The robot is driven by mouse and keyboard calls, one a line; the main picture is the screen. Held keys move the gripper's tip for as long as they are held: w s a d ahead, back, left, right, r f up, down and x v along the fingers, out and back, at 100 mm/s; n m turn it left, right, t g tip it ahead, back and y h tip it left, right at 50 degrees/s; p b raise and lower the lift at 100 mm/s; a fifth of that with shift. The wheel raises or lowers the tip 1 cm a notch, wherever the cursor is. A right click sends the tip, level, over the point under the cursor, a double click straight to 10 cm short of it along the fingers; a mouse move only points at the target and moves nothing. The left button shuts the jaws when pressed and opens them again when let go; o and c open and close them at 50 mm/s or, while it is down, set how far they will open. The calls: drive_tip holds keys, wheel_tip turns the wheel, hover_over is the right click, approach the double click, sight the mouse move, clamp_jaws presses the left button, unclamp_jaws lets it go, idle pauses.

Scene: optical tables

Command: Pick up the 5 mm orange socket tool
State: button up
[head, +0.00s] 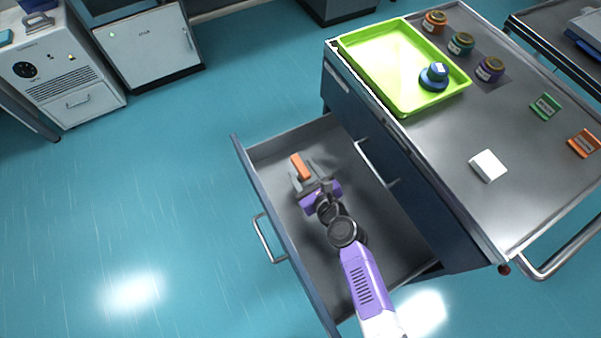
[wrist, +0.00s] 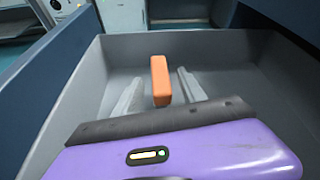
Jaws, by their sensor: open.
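An orange block-shaped piece (head: 300,166), which looks like the orange socket tool, is in the open drawer (head: 375,228); no size mark on it can be read. It also shows in the wrist view (wrist: 160,80), standing out between and beyond the grey fingers. My gripper (head: 305,178) is inside the drawer and open, with one finger on each side of the orange piece. A gap shows between the piece and each finger in the wrist view. The lower part of the piece is partly hidden by my gripper.
The drawer walls (head: 285,240) surround my gripper. On the cart top (head: 440,140) are a green tray (head: 372,60) with a blue object (head: 433,78), several coloured jars, a white block (head: 488,165), a green piece (head: 546,106) and another orange piece (head: 584,143).

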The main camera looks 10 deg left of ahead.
drive_tip(key=shift+x, duration=1.1)
clamp_jaws()
